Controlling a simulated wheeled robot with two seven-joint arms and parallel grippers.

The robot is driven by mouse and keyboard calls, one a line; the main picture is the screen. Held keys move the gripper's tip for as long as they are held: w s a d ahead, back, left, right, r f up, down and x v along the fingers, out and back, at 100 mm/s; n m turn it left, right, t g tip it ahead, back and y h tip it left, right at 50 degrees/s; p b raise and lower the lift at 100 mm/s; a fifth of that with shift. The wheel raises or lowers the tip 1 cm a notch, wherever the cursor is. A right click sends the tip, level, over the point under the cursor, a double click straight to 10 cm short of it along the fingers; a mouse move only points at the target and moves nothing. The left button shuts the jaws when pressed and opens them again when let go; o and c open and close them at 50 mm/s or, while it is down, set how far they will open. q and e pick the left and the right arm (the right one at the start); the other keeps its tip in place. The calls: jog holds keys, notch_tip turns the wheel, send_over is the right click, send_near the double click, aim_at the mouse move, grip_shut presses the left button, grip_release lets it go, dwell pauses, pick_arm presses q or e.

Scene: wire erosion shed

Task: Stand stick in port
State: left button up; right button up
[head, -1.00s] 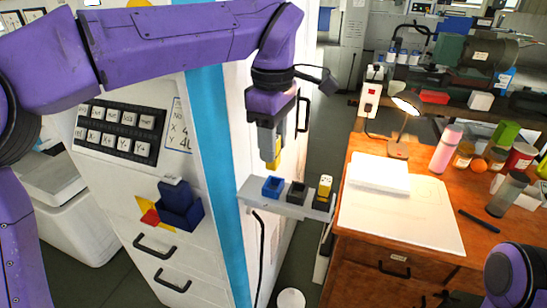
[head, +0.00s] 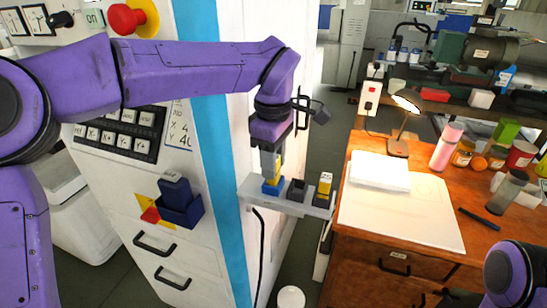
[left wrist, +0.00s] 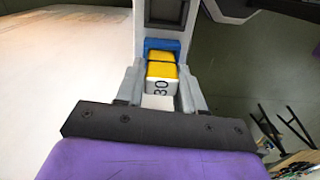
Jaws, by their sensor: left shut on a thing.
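My left gripper (head: 271,172) is shut on a yellow stick (head: 278,168), held upright. In the left wrist view the stick (left wrist: 162,72) sits between the two grey fingers, and its white end is marked 30. Its lower end meets the blue port (head: 272,189) on the grey shelf; I cannot tell how deep it sits. The blue port also shows just beyond the stick in the left wrist view (left wrist: 162,44). A black port (head: 296,190) is to its right, and another yellow stick (head: 325,184) with a pale top stands at the shelf's right end. My right gripper is out of view.
The grey shelf (head: 255,196) juts from the white machine cabinet with a blue stripe (head: 222,150). A dark blue box (head: 182,208) hangs on the cabinet front. A wooden desk (head: 365,245) with papers, a lamp (head: 402,125) and bottles stands to the right.

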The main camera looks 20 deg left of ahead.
pick_arm(q)
jog(key=shift+f, duration=0.15)
jog(key=o, duration=1)
notch_tip(320, 180, up, 13)
jog(key=shift+r+p, duration=0.15)
jog(key=shift+p, duration=1.1)
